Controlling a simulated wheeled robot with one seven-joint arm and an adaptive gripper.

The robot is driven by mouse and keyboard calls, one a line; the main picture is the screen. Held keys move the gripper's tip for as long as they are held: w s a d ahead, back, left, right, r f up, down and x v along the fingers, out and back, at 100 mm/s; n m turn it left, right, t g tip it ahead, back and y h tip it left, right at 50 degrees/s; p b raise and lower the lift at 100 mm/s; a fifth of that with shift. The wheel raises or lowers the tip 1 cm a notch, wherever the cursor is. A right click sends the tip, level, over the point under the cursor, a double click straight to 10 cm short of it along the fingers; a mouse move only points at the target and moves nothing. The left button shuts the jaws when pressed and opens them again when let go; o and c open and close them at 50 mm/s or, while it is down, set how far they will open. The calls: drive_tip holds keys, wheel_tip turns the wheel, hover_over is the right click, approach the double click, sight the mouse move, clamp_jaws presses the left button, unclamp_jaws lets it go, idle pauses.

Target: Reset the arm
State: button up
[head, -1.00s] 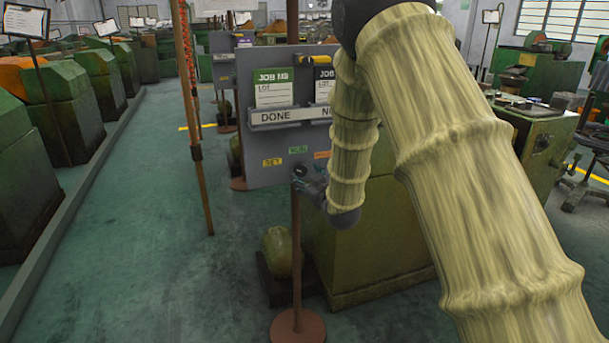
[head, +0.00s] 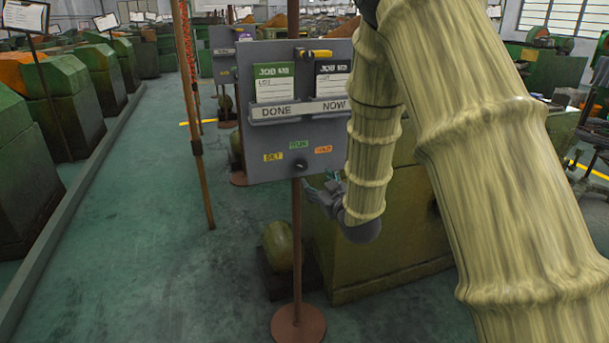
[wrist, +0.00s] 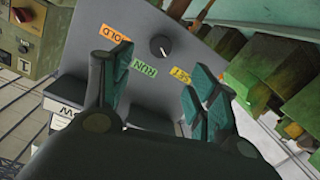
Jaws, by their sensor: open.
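My gripper (head: 327,188) is in the head view just right of the lower edge of a grey job board, in front of a green machine. In the wrist view my gripper (wrist: 157,90) is open, with its teal finger pads apart and nothing between them. The grey board (head: 278,135) stands on a brown post. It carries a green card and a dark card over a strip reading DONE and NOW. A round black knob (wrist: 160,46) sits among the SET, RUN and HOLD labels. The knob also shows in the head view (head: 301,164). The gripper is apart from it.
The post's round base (head: 298,325) stands on the floor. A green machine (head: 385,235) is behind my arm at right. Green machines (head: 62,105) line the left side. A wooden pole (head: 194,140) stands left of the board. The aisle floor (head: 130,220) is clear.

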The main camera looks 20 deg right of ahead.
drive_tip(key=s+a+f+m+g+h+p, duration=0.15)
drive_tip(key=s+f+g, duration=0.35)
drive_tip(key=s+f, duration=0.75)
drive_tip(key=s+a+f+m+g+p, duration=0.1)
drive_tip(key=s+f+g+p, duration=0.25)
drive_tip(key=s+f, duration=0.9)
drive_tip(key=s+a+f+m+g+p, duration=0.1)
drive_tip(key=s+f+g, duration=0.3)
drive_tip(key=s, duration=0.9)
drive_tip(key=s+a+f+m+g+p, duration=0.1)
drive_tip(key=s+f+g, duration=0.3)
drive_tip(key=s+f, duration=0.5)
drive_tip(key=s, duration=0.4)
drive_tip(key=shift+a+g+p, duration=0.3)
drive_tip(key=shift+a+g, duration=0.05)
drive_tip(key=shift+a, duration=0.05)
